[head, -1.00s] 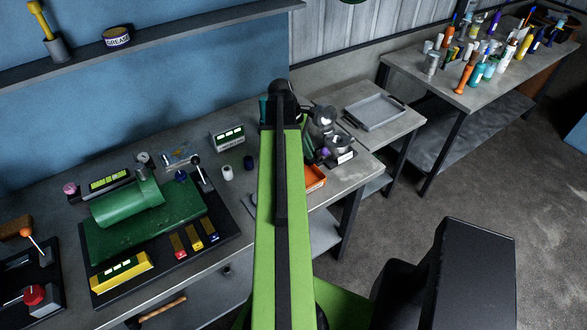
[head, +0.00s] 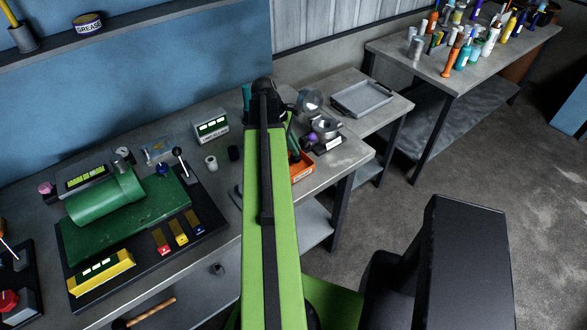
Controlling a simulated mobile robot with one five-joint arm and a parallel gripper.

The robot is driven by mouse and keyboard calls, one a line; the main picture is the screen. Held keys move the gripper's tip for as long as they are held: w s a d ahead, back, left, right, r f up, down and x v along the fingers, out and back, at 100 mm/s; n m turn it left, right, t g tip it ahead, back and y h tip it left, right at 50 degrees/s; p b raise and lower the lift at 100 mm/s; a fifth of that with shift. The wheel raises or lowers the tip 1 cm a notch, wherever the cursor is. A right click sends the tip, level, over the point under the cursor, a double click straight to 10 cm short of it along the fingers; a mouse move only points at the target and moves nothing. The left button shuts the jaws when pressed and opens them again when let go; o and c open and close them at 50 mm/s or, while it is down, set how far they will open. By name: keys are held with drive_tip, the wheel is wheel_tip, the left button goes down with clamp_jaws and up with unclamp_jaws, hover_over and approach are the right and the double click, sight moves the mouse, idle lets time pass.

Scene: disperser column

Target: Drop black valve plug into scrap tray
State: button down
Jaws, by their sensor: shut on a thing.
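My green arm stretches forward over the bench, and its far end (head: 262,88) is dark. My gripper and whatever it holds are hidden behind the arm. A small black cylinder (head: 234,153) stands on the bench just left of the arm, beside a white one (head: 211,162); I cannot tell whether it is the valve plug. A shallow grey tray (head: 362,97) with dark handles lies on the bench to the right and looks empty. An orange tray (head: 301,167) is partly hidden by the arm. No label tells which one is the scrap tray.
A green machine (head: 105,200) on a dark base fills the left bench. A metal fitting (head: 325,130) and a round grey part (head: 310,99) stand right of the arm. A farther bench (head: 480,75) holds several bottles. Open floor (head: 470,165) lies to the right.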

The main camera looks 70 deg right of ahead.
drive_tip(key=c, duration=1.3)
unclamp_jaws()
drive_tip(key=p+v, duration=1.6)
drive_tip(key=v, duration=0.1)
drive_tip(key=shift+w+r, duration=0.1)
drive_tip(key=shift+r, duration=0.1)
